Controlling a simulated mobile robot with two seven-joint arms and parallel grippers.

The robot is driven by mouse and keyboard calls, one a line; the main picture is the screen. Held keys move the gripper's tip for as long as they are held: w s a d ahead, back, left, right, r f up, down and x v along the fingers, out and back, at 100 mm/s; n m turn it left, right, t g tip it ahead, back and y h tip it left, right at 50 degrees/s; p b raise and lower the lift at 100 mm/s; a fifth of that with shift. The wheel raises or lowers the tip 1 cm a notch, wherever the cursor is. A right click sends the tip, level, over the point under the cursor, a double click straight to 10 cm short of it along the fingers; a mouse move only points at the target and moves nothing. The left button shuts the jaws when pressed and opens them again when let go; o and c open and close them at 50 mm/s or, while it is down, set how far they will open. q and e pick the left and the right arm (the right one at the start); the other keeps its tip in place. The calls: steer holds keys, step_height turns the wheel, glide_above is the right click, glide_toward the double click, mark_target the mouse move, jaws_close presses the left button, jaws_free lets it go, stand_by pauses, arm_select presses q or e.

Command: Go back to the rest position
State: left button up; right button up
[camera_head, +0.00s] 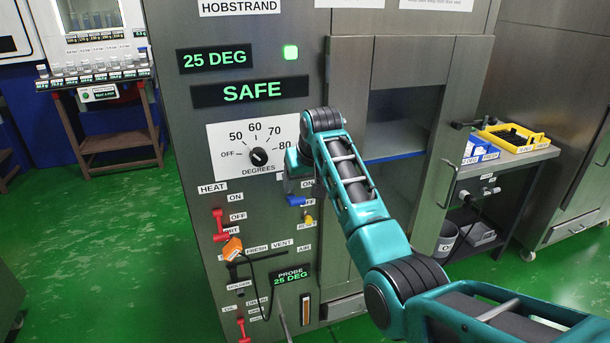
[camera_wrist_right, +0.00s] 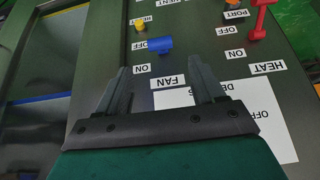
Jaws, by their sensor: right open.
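My right arm reaches across the steel cabinet (camera_head: 450,100) in the head view. My right gripper (camera_wrist_right: 163,82) is open in the right wrist view, with nothing between its fingers. It faces the control panel just by the FAN label (camera_wrist_right: 168,82). The blue fan switch (camera_wrist_right: 160,45) lies beyond the fingertips, apart from them in the picture; whether they touch it in depth I cannot tell. In the head view the blue switch also shows (camera_head: 296,201) just below my right wrist, and the fingers are largely hidden there. My left gripper is in neither view.
The panel carries a temperature dial (camera_head: 258,157), a SAFE display (camera_head: 250,92), a red heat switch (camera_head: 219,224), an orange plug (camera_head: 232,249) and a yellow button (camera_head: 308,220). A side table (camera_head: 510,158) with a yellow tray (camera_head: 487,134) stands right. Green floor is open at left.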

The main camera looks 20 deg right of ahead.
steer(key=shift+s+r, duration=0.3)
steer(key=shift+r, duration=0.15)
steer(key=s+d+f+t, duration=0.1)
steer(key=s+f, duration=0.6)
steer(key=f, duration=0.3)
steer(key=s+d+f+t, duration=0.1)
steer(key=s+f+t, duration=0.1)
steer(key=s+f, duration=0.7)
steer(key=s+a+f+n+t+y, duration=0.1)
steer(key=s+f, duration=0.1)
steer(key=s, duration=0.7)
steer(key=s+a+f+n+t, duration=0.1)
steer(key=s+a+f, duration=0.1)
steer(key=s, duration=0.7)
steer(key=shift+s+f+y, duration=0.3)
steer(key=shift+s+y, duration=0.05)
steer(key=shift+y, duration=0.05)
